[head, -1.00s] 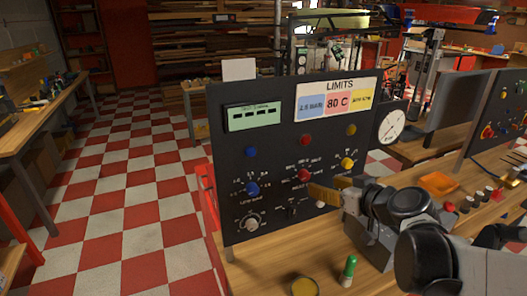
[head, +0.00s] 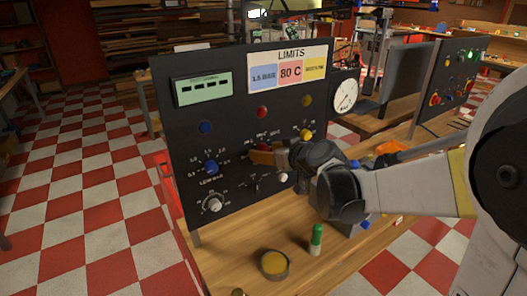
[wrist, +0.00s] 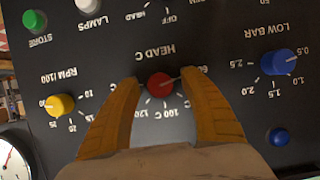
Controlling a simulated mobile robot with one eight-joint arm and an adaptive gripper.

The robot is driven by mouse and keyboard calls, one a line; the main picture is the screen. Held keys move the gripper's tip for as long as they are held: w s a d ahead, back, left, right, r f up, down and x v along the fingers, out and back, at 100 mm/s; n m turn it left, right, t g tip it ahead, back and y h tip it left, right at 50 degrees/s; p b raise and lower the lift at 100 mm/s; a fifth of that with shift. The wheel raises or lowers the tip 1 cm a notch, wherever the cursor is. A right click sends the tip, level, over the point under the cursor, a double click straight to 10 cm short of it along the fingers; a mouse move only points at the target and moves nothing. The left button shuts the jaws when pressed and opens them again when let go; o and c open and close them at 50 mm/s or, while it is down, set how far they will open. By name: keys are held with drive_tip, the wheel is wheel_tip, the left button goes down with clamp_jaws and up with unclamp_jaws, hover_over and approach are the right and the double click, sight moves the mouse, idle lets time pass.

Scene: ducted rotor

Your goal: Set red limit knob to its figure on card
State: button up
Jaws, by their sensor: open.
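The red limit knob (wrist: 160,84) under the label HEAD C sits between the two orange fingertips of my gripper (wrist: 161,82) in the wrist view, upside down there. The fingers are open, with a gap on each side of the knob. Its pale pointer line points right and slightly up, toward a figure partly covered by the right finger; 100 C and 120 are readable below. In the head view my gripper (head: 264,156) is at the panel and largely hides the knob. The limits card (head: 289,70) shows 80 C on its pink middle field.
The black panel (head: 180,130) also carries a blue LOW BAR knob (wrist: 279,62) and a yellow RPM knob (wrist: 60,105), close on either side. A green-capped bottle (head: 316,239) and a round tin (head: 274,265) stand on the bench in front.

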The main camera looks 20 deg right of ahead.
clamp_jaws()
drive_tip(key=shift+m+g+y+b, duration=0.2)
drive_tip(key=shift+m+y+b, duration=0.1)
drive_tip(key=shift+m+y, duration=1.15)
drive_tip(key=shift+m+g+y+b, duration=0.25)
drive_tip(key=shift+m+y, duration=0.7)
drive_tip(key=shift+m, duration=1)
unclamp_jaws()
